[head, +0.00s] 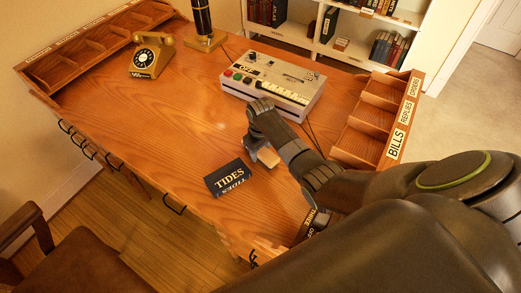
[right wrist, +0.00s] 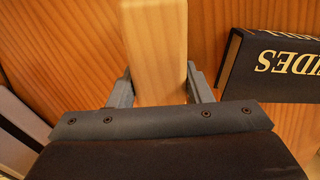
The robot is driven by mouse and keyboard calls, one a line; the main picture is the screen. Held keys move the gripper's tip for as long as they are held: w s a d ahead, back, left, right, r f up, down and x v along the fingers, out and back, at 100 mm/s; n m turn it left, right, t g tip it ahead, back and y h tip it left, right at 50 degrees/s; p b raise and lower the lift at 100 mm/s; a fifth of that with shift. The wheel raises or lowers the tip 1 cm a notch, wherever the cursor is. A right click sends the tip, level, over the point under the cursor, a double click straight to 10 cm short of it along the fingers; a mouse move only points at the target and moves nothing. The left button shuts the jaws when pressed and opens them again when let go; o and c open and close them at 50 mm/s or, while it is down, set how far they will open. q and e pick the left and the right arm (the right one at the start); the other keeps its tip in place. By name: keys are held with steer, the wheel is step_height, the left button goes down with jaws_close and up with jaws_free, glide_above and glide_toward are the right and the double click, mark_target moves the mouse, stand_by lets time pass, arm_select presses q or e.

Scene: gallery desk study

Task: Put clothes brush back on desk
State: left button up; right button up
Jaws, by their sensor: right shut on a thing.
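My right gripper (head: 262,150) is over the middle of the desk (head: 160,120), its fingers pointing down. It is shut on the clothes brush (head: 268,157), of which a small pale part shows below the gripper. In the right wrist view the brush is a plain light wooden block (right wrist: 155,45) between the two grey fingers (right wrist: 157,88). Its bristles are hidden. I cannot tell whether the brush touches the desk top or is just above it. My left gripper is not in view.
A black book titled TIDES (head: 229,178) lies just left of the brush, and also shows in the right wrist view (right wrist: 275,65). A grey tape machine (head: 270,82) stands behind. A telephone (head: 152,55) is at the back left. A labelled pigeonhole rack (head: 375,125) lines the right edge.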

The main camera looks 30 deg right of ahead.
steer(key=shift+f, duration=0.2)
steer(key=o, duration=1.8)
steer(key=shift+o, duration=0.2)
steer(key=shift+r, duration=0.15)
steer(key=shift+r+p, duration=3.95)
steer(key=shift+p, duration=0.45)
steer(key=shift+s+f, duration=0.1)
